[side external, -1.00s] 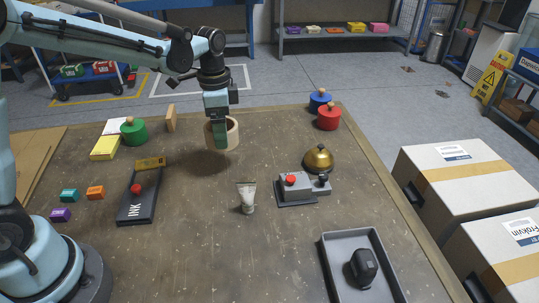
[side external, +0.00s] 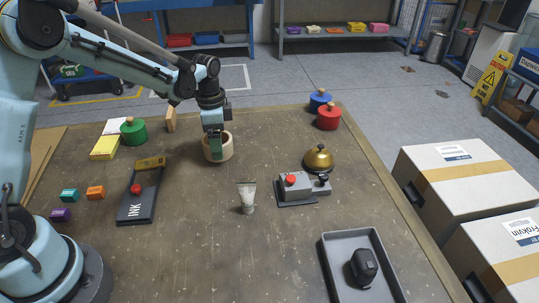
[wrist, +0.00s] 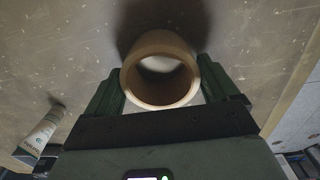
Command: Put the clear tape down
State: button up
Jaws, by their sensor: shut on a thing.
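The tape roll (side external: 226,152), a tan ring, is at the upper middle of the table in the side view. My gripper (side external: 215,146) points down at it and is shut on it. In the wrist view the roll (wrist: 160,72) sits between the two green fingers, its opening facing the camera. The roll appears at or very close to the table top (side external: 190,205); I cannot tell whether it touches. The far finger is partly hidden in the side view.
A white tube (side external: 247,197), a grey device with a red button (side external: 296,186) and a brass bell (side external: 318,158) stand to the right. An ink pad (side external: 140,195) lies left. A grey tray (side external: 335,270) holds a black object. Bare table surrounds the roll.

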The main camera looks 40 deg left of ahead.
jog(key=shift+f, duration=0.15)
jog(key=o, duration=0.8)
notch_tip(320, 180, up, 12)
jog(key=s+d+n+t, duration=0.2)
jog(key=s+n+t, duration=0.1)
jog(key=s, duration=0.4)
jog(key=s+d+n+t, duration=0.3)
jog(key=s+n, duration=0.3)
jog(key=s, duration=0.2)
jog(key=shift+s+d+t, duration=0.15)
jog(key=shift+t, duration=0.45)
